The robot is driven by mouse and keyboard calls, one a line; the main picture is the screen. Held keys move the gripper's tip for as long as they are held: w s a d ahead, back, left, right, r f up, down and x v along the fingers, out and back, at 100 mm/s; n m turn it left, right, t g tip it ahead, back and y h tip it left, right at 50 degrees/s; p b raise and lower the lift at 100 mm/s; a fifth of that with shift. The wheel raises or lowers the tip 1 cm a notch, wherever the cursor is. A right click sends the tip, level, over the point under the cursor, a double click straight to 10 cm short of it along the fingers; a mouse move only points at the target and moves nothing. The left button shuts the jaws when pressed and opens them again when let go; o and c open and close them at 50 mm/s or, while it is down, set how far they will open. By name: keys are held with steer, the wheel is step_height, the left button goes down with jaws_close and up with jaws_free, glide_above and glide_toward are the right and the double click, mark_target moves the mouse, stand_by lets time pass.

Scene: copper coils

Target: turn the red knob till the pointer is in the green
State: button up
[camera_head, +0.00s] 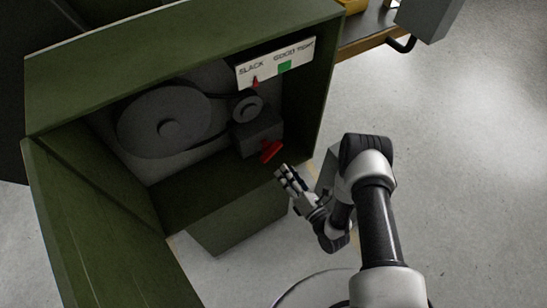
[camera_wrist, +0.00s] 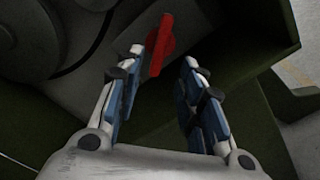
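The red knob (camera_head: 271,151) sticks out from a dark block low inside the green cabinet. In the wrist view the red knob (camera_wrist: 160,46) is a bar on a round base, standing nearly upright just beyond the fingertips. The red pointer (camera_head: 255,81) is under the word SLACK on the white scale plate (camera_head: 243,77), left of the green patch (camera_head: 285,66). My gripper (camera_head: 282,172) is in front of the knob, a little below and right of it. In the wrist view my gripper (camera_wrist: 163,58) is open and empty, with a gap to the knob.
A large grey wheel (camera_head: 166,120) and a small pulley (camera_head: 247,108) with a belt are inside the cabinet. The cabinet door (camera_head: 95,225) stands open at the left. The cabinet's right wall (camera_head: 312,110) is close to my arm. Open floor lies right.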

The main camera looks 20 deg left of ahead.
mark_target(273, 155)
steer(key=b+x, duration=0.2)
steer(key=x, duration=0.7)
steer(key=shift+c, duration=0.4)
jaws_close()
